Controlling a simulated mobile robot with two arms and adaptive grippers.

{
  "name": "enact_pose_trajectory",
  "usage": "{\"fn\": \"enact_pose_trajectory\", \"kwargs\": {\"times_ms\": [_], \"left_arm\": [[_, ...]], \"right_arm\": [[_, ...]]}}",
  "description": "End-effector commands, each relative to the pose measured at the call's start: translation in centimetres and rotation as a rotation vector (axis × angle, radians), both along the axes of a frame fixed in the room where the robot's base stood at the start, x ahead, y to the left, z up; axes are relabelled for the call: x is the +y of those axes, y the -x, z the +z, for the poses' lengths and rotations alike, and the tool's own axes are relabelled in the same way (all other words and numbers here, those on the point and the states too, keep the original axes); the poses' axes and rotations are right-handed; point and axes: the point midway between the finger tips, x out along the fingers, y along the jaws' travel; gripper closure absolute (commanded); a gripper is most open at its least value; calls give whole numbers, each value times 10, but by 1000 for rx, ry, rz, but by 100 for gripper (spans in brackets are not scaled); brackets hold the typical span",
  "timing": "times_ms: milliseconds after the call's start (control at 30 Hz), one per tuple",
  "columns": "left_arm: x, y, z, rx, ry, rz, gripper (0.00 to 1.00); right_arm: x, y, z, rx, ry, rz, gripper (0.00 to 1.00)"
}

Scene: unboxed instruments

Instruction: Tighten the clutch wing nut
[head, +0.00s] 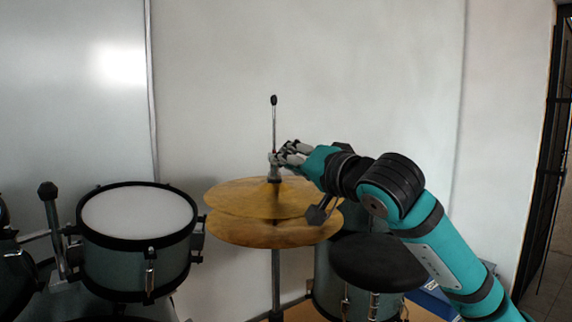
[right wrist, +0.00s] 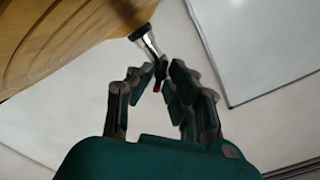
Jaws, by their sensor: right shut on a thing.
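The hi-hat clutch (head: 274,172) sits on a thin upright rod (head: 274,125) above two brass cymbals (head: 240,195). In the right wrist view the silver clutch (right wrist: 146,38) comes out of the cymbal (right wrist: 60,45). My right gripper (head: 279,157) reaches in from the right, just above the cymbals. In the right wrist view its fingertips (right wrist: 160,76) are closed around the small dark wing nut with a red tip (right wrist: 157,86), partly hidden between the fingers. My left gripper is not in view.
A snare-like drum (head: 138,215) stands to the left of the cymbals.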

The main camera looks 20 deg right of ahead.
Motion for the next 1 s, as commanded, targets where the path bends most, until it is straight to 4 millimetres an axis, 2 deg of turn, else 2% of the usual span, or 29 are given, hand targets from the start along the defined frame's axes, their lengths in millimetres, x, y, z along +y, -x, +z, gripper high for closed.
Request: {"fn": "enact_pose_trajectory", "kwargs": {"times_ms": [33, 133, 300, 600, 833, 867, 1000], "left_arm": [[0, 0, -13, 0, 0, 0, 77], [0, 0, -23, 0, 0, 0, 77], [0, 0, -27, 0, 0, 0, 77], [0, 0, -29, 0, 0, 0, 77], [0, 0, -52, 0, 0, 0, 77], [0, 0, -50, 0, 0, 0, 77], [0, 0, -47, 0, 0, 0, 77]], "right_arm": [[1, 1, -4, 15, -64, 1, 100], [1, 1, -3, 60, -186, 2, 100], [0, 1, 0, 103, -296, 0, 100], [0, 1, 0, 110, -318, 1, 100], [1, 1, -2, 205, -589, 2, 100], [1, 1, 0, 212, -606, 2, 84], [1, 1, 2, 210, -596, 0, 66]]}}
